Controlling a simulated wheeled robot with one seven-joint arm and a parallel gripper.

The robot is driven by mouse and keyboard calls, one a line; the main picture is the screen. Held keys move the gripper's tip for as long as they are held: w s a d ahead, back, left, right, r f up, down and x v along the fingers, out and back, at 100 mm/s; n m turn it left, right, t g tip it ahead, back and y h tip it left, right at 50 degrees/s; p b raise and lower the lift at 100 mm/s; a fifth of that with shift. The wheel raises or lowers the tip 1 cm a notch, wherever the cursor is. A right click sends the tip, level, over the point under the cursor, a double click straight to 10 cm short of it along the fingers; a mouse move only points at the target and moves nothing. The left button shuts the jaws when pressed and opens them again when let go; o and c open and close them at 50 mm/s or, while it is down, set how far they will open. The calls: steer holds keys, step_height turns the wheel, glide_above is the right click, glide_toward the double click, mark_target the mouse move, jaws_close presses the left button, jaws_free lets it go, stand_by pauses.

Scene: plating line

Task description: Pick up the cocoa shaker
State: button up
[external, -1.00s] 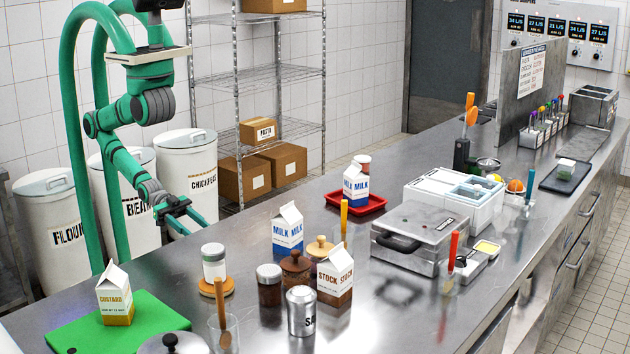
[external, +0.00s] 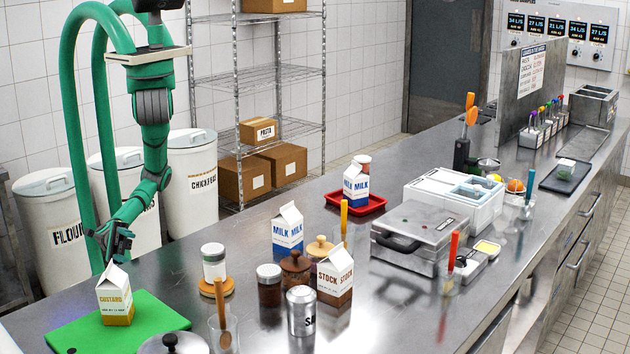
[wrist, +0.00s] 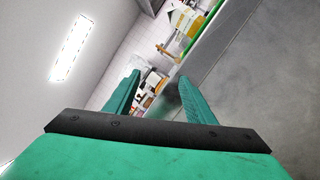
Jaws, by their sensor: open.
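No label reading cocoa can be made out. A small jar with dark brown contents and a grey lid (external: 269,287) stands upright on the steel counter and may be the cocoa shaker. A metal shaker (external: 301,312) lettered "SA…" stands right of it. A white-lidded jar with a green band (external: 214,264) stands on a round wooden coaster to the left. My gripper (external: 112,256) is open and empty at the counter's left side, close behind the custard carton (external: 115,297) and well left of the jars. In the wrist view its fingers (wrist: 155,84) are spread apart.
The green board (external: 160,322) holds the custard carton. A wooden-lidded jar (external: 296,269), the stock carton (external: 335,277) and milk carton (external: 288,230) crowd the brown jar. A glass with a wooden spoon (external: 222,330) stands in front. Counter between board and coaster is clear.

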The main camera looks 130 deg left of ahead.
steer(key=d+r+m+g+h, duration=0.3)
steer(key=d+r+m+h, duration=1)
steer(key=r+m+h, duration=0.4)
steer(key=w+d+r+m+g, duration=0.2)
steer(key=w+r+m, duration=0.2)
steer(key=w+m, duration=0.4)
steer(key=w+d+r+m+g, duration=0.15)
steer(key=w+r+m, duration=0.25)
steer(key=w+m, duration=0.4)
steer(key=w+a+r+n+t+y, duration=0.1)
steer(key=w+a+r+t+y, duration=0.15)
steer(key=w, duration=0.25)
steer(key=w+a+r+n+t+y, duration=0.1)
steer(key=w+a+r+t+y, duration=0.1)
steer(key=w+t+y, duration=0.25)
steer(key=n+g+y, duration=1.1)
steer(key=n+y, duration=0.7)
steer(key=y, duration=0.3)
glide_above(265, 270)
steer(key=s+d, duration=0.5)
steer(key=s, duration=0.2)
step_height(265, 270, down, 16)
steer(key=x, duration=0.5)
steer(key=shift+w+a, duration=0.15)
steer(key=shift+a, duration=0.1)
steer(key=shift+f+x, duration=0.25)
steer(key=shift+x, duration=2.45)
